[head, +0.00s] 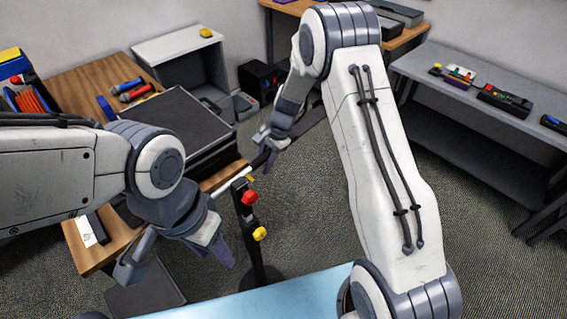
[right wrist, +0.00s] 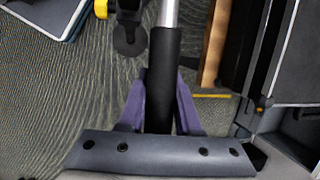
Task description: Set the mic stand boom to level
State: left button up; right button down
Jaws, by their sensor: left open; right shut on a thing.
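The mic stand (head: 249,215) stands on the floor between the desk and the blue surface in the head view. It has a red knob (head: 249,197) near its top and a yellow knob (head: 259,233) below. The boom (head: 232,179) crosses the top, silver with a black end; I cannot tell its exact tilt. My right gripper (head: 267,160) is shut on the boom's black end. In the right wrist view its purple fingers (right wrist: 162,105) lie either side of the black sleeve (right wrist: 162,70). My left gripper (head: 178,262) is open and empty, left of the stand.
A wooden desk (head: 85,84) with a dark case (head: 170,122) and microphones (head: 130,90) is at left. A grey bench (head: 440,68) with small gear stands at right. A light blue surface (head: 290,287) is in front. Carpet lies open at right.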

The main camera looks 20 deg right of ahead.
jog(key=shift+f+y+b, duration=0.5)
jog(key=shift+f, duration=0.1)
jog(key=shift+a, duration=0.1)
jog(key=c, duration=0.6)
grip_release()
jog(key=shift+r, duration=0.1)
jog(key=b+v, duration=0.1)
jog(key=v, duration=0.9)
jog(key=shift+w+r, duration=0.2)
